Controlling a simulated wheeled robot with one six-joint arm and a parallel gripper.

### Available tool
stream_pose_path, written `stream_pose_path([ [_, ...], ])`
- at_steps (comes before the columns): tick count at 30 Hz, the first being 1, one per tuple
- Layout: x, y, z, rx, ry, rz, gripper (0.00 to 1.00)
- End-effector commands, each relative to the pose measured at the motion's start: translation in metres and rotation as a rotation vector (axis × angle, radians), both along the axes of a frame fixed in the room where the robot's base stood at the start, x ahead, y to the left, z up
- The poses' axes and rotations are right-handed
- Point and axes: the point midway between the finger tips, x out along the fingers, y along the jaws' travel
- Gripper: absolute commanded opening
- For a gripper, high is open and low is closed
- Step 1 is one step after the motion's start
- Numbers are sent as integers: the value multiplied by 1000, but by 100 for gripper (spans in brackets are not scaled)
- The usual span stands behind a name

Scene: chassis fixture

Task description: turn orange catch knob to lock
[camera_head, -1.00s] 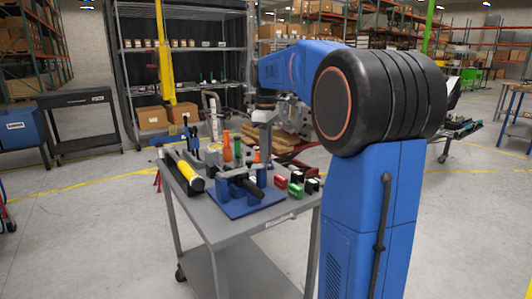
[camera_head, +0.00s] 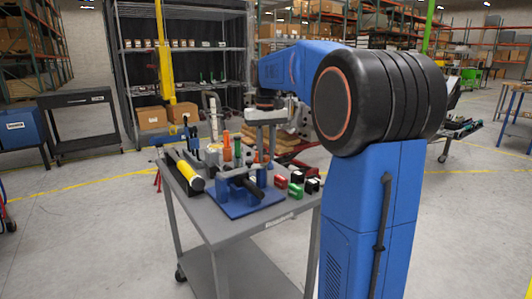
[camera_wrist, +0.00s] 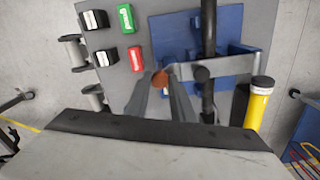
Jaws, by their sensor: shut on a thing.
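The orange catch knob (camera_wrist: 160,78) shows as a small round end between the fingertips in the wrist view. My gripper (camera_wrist: 162,82) is shut on it, with the two grey fingers on either side. In the head view my gripper (camera_head: 262,147) reaches down to the fixture, and the knob is mostly hidden by the fingers there. The blue fixture (camera_wrist: 174,35) lies under and beyond the fingers, with a dark bar and a grey crosspiece close by. I cannot tell the catch's angle.
A grey cart top (camera_head: 205,205) carries the fixture. A yellow and black cylinder (camera_head: 189,172) lies at its left. Red (camera_wrist: 136,58) and green (camera_wrist: 126,18) blocks and black blocks sit beside the fixture. Orange and green upright handles stand behind it.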

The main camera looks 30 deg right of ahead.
Motion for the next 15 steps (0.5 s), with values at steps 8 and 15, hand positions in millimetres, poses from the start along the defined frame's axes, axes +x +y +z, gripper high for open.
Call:
stream_pose_path([
  [8,0,0,0,-1,-2,-241,0],
  [15,0,0,1,-1,-2,-394,0],
])
